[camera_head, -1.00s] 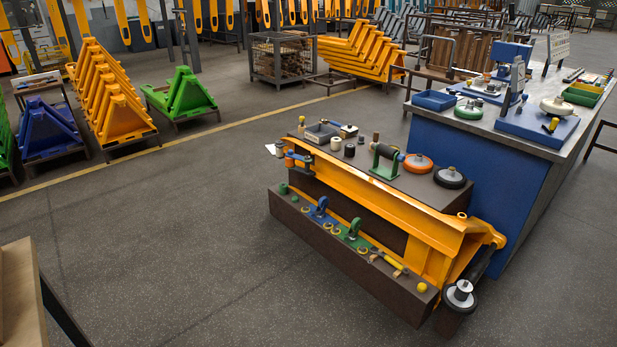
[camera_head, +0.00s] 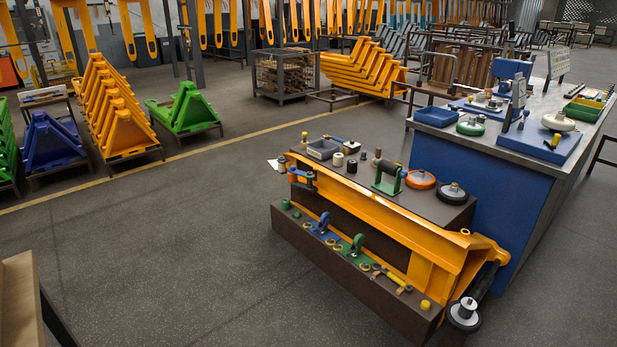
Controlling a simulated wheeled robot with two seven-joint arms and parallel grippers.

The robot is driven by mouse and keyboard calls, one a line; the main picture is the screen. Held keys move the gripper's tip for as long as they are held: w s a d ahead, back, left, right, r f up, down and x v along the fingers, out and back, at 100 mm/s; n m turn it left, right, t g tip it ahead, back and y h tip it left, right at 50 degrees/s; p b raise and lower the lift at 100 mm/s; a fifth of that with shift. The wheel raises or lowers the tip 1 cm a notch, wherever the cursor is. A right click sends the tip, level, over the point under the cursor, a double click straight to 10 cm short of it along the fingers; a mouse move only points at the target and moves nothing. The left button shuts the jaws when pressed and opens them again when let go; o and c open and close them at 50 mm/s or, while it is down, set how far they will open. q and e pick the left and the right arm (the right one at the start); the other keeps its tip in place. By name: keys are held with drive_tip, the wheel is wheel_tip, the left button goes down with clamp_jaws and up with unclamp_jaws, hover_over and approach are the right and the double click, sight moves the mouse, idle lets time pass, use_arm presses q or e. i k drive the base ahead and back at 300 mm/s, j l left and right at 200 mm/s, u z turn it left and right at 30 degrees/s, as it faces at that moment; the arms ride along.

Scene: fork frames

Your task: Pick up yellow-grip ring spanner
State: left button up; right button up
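I cannot make out a ring spanner for certain at this size. A small yellow-handled tool (camera_head: 393,278) lies on the front dark ledge (camera_head: 335,279), towards its right end. Another small tool with a yellow part (camera_head: 555,142) is on the blue plate of the workbench at the right. Neither of my grippers is in view, and nothing is seen being held.
A yellow fork frame (camera_head: 400,215) rests between the ledge and a dark block carrying rollers and wheels. A blue workbench (camera_head: 465,185) stands behind it. A table edge (camera_head: 18,305) is at lower left. The floor (camera_head: 170,250) between is clear.

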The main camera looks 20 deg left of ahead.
sight(403, 284)
drive_tip(key=i+u, duration=0.1)
drive_tip(key=i, duration=1.1)
drive_tip(key=i+j, duration=0.25)
drive_tip(key=i, duration=0.2)
drive_tip(key=i+j, duration=0.25)
drive_tip(key=i, duration=0.15)
